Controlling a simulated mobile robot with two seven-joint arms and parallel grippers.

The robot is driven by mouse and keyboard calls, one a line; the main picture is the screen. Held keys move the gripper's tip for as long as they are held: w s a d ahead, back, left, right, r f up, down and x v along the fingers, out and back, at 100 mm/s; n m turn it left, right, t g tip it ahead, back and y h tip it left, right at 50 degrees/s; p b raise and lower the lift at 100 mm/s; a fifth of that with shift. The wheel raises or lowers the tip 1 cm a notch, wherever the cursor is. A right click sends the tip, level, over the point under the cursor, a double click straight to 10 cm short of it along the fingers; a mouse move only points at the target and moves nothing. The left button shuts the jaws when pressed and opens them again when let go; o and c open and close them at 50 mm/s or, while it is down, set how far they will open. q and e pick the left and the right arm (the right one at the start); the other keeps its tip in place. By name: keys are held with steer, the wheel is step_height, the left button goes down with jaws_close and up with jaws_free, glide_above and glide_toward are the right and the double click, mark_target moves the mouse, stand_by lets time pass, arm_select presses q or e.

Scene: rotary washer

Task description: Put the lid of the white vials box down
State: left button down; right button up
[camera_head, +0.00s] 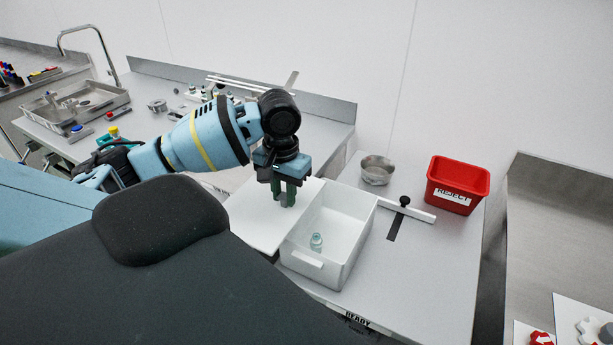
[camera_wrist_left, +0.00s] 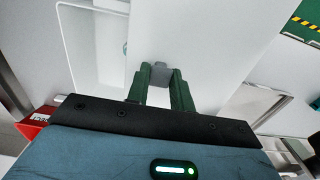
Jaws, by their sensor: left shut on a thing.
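The white vials box (camera_head: 357,238) stands open on the bench in the head view, with a small vial (camera_head: 316,242) inside. Its lid (camera_head: 254,222), a flat white panel, is just left of the box, close to its left rim. I cannot tell whether the lid rests on the bench. My left gripper (camera_head: 286,199) points down at the lid, shut on its handle. In the left wrist view the fingers (camera_wrist_left: 160,82) close on a small grey handle on the lid (camera_wrist_left: 210,35). The box (camera_wrist_left: 90,50) shows at the left there. My right gripper is not in view.
A red reject bin (camera_head: 459,184), a metal bowl (camera_head: 377,169) and a white bar with a black knob (camera_head: 405,203) stand right of and behind the box. A metal sink tray (camera_head: 85,103) is at the far left. Bare bench lies right of the box.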

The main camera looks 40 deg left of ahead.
arm_select(q)
steer(key=shift+s+a, duration=0.4)
